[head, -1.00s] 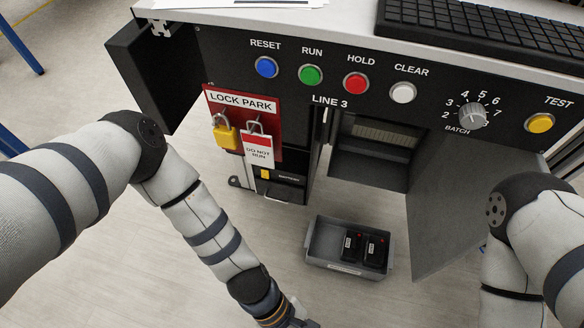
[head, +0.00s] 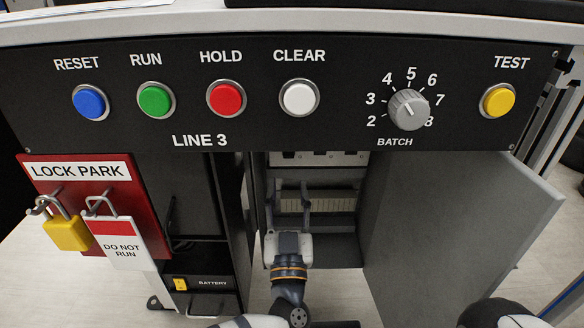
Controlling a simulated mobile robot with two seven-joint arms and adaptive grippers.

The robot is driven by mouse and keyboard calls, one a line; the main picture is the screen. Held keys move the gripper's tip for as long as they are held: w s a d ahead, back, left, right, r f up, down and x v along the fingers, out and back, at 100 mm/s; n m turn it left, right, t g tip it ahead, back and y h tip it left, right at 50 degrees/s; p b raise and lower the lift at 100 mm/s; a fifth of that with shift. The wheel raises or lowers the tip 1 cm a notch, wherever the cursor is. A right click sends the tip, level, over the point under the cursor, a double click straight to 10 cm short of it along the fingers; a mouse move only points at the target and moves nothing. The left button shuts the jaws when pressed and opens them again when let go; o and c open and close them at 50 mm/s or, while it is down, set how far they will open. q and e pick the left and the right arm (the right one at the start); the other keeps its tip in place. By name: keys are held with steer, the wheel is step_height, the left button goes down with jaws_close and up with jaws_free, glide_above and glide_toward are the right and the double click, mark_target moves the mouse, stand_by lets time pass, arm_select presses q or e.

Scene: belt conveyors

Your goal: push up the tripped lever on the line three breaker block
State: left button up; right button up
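A pale block with dark switch-like parts (head: 325,158), apparently the breaker block, sits inside the open cabinet under the LINE 3 panel. The panel's lower edge cuts off its top, and I cannot tell which lever is tripped. My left gripper (head: 292,190) reaches up into the cabinet from below. Its two fingers look spread apart with nothing between them, just below the block's left part. I cannot tell whether a fingertip touches it. My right gripper is out of view; only part of my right arm shows at the bottom right.
A ribbed pale strip (head: 328,202) lies below the block. The cabinet door (head: 455,235) stands open on the right. A red LOCK PARK board (head: 82,172) with a yellow padlock (head: 67,233) and a DO NOT RUN tag (head: 119,245) hangs left. Buttons and the BATCH knob (head: 408,110) are above.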

mark_target(288, 158)
arm_select(q)
steer(key=b+x, duration=0.1)
steer(key=x, duration=0.6)
steer(key=shift+w, duration=0.15)
steer(key=shift+r, duration=0.1)
steer(key=shift+c, duration=0.2)
jaws_close()
